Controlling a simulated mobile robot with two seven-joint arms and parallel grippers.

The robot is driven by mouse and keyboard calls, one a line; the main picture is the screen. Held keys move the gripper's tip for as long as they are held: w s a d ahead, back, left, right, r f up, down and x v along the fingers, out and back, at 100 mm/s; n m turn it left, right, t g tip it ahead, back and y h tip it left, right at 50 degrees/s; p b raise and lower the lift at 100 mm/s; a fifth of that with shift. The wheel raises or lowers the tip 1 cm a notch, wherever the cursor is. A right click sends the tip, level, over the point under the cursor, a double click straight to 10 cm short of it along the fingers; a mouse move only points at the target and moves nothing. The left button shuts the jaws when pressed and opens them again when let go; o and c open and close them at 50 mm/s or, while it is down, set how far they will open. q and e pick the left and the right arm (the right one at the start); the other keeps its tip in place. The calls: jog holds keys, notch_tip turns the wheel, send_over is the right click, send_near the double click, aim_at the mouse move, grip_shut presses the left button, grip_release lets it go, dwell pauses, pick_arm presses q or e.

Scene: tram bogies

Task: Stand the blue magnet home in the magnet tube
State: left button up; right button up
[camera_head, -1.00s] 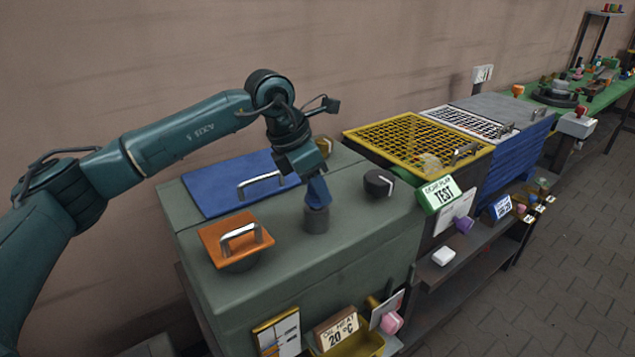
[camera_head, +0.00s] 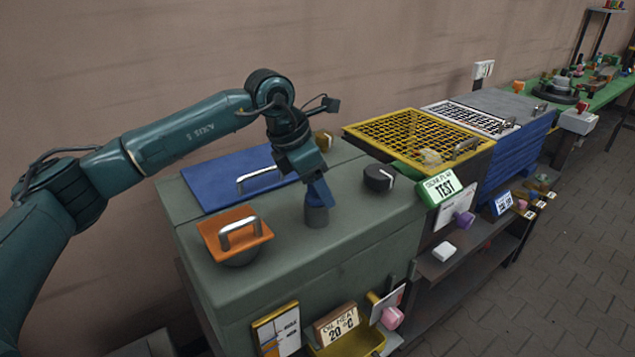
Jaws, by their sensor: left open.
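The grey magnet tube (camera_head: 316,215) stands upright on top of the grey-green cabinet. A blue piece, which looks like the blue magnet (camera_head: 319,193), shows at the tube's mouth, directly under my left gripper (camera_head: 314,180). My left gripper points down over the tube and is open, with its jaws close to the blue piece. The lower end of the blue piece is hidden, so I cannot tell how deep it sits. My right gripper is not in view.
On the cabinet (camera_head: 345,258) are an orange lid with a handle (camera_head: 235,235), a blue lid (camera_head: 240,182) and a black knob (camera_head: 379,179). A yellow grid (camera_head: 420,138) and a green TEST sign (camera_head: 438,187) are to the right. A wall runs behind.

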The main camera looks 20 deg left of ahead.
pick_arm(q)
jog(key=v, duration=1.3)
